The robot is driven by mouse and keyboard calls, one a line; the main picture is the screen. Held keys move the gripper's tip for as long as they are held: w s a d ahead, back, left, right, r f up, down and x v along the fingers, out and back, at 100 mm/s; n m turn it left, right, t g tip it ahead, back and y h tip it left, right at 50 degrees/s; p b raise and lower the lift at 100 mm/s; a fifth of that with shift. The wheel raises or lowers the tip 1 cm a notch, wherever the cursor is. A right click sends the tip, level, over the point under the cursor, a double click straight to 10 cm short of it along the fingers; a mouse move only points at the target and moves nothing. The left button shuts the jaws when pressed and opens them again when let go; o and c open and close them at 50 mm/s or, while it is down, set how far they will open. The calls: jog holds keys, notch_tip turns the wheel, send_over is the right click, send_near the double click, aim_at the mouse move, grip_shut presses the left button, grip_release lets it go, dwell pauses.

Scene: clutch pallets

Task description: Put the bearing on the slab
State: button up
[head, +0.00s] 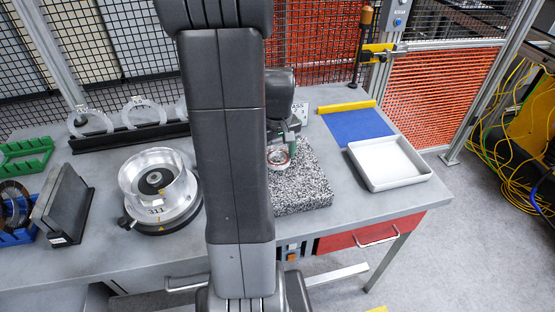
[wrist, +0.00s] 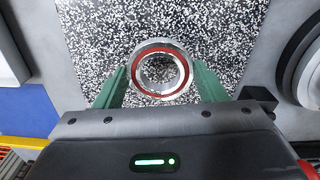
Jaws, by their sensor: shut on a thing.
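The bearing (wrist: 160,47) is a silver ring with a red inner band. It sits between the green fingers of my gripper (wrist: 160,82) in the wrist view, and the gripper is shut on it. In the head view the bearing (head: 278,160) shows at the end of my gripper (head: 283,148), over the slab (head: 302,190). The slab is a black-and-white speckled block on the table, and it fills the area behind the bearing in the wrist view (wrist: 95,30). I cannot tell whether the bearing touches the slab. My arm hides the slab's left part in the head view.
A blue mat (head: 357,126) with a yellow bar (head: 347,107) and a white tray (head: 388,165) lie right of the slab. A clear round fixture (head: 158,190) stands left. A dark upright block (head: 62,207) and green rack (head: 25,152) are farther left.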

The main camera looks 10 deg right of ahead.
jog(key=shift+f, duration=1.5)
jog(key=shift+f, duration=0.2)
jog(key=o, duration=1.2)
jog(key=shift+c, duration=0.2)
notch_tip(320, 180, up, 12)
jog(key=shift+r, duration=0.2)
jog(key=shift+s, duration=0.15)
